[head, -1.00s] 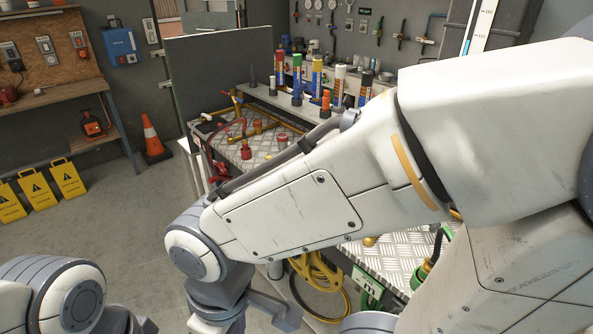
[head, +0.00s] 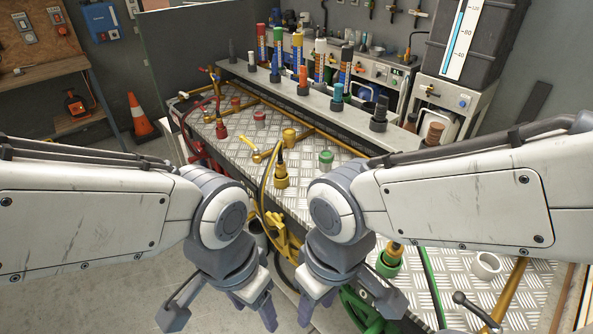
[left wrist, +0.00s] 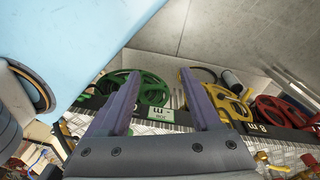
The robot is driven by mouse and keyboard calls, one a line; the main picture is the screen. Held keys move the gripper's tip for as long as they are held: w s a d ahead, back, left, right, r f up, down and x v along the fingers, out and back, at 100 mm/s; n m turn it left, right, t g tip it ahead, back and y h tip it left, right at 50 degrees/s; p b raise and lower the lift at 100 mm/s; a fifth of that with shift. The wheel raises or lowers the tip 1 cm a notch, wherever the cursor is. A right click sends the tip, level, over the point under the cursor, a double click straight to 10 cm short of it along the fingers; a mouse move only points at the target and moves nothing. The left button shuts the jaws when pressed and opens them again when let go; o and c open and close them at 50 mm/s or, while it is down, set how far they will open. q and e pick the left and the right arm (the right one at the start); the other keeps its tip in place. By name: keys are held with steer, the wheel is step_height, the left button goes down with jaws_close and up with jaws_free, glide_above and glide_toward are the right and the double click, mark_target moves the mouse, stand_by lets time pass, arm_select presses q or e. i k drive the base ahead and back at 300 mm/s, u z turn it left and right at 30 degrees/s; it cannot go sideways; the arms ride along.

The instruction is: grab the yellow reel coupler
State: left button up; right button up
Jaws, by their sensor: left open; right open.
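The yellow coupler (head: 281,177) stands upright on the metal-plate bench in the head view, with a dark hose at its top. The yellow reel (head: 280,236) hangs below the bench's front edge, partly hidden by my right arm. It also shows in the left wrist view (left wrist: 228,102), right of my fingers. My left gripper (head: 220,316) is open and empty, low in front of the bench and left of the coupler. In the left wrist view its open fingers (left wrist: 159,76) have nothing between them. My right gripper (head: 348,305) is open, below the coupler in the picture.
A red coupler (head: 221,128) and a green coupler (head: 390,262) also stand on the bench (head: 335,190). A yellow valve pipe (head: 266,152) lies behind the yellow coupler, near a green cap (head: 326,158). Several coloured tubes stand on the back shelf. Open floor lies left.

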mark_target(280, 168)
steer(key=u, duration=0.7)
steer(key=k, duration=1.05)
steer(key=u, duration=1.3)
steer(key=i, duration=1.65)
steer(key=z, duration=1.6)
steer(key=i, duration=1.05)
steer(key=z, duration=1)
